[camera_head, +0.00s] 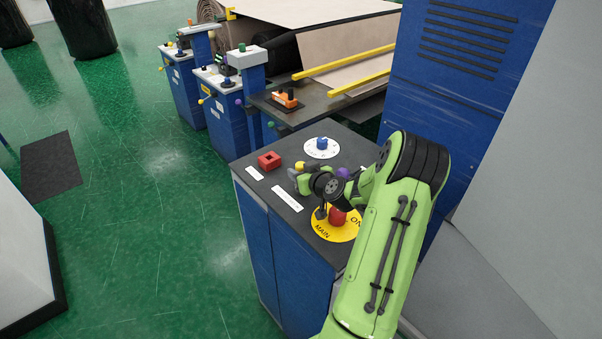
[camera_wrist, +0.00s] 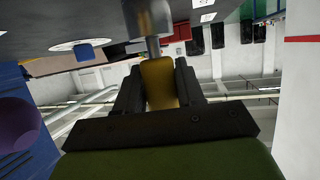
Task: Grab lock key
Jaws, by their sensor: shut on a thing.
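The lock key has a yellow grip (camera_wrist: 159,85), seen in the wrist view between the two dark fingers of my gripper (camera_wrist: 158,75). My gripper is shut on it. The grip meets a grey metal cylinder (camera_wrist: 151,22) that joins the dark panel surface. In the head view my gripper (camera_head: 299,181) is low over the control cabinet top (camera_head: 262,200), with a small yellow part (camera_head: 299,166) showing beside it. My wrist hides much of the key there.
A red square part (camera_head: 269,161), a blue knob (camera_head: 322,143) and a red button (camera_head: 337,217) on a yellow MAIN/ON disc surround my gripper. A purple knob (camera_head: 344,173) is close to my wrist. A tall blue cabinet (camera_head: 447,80) stands behind.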

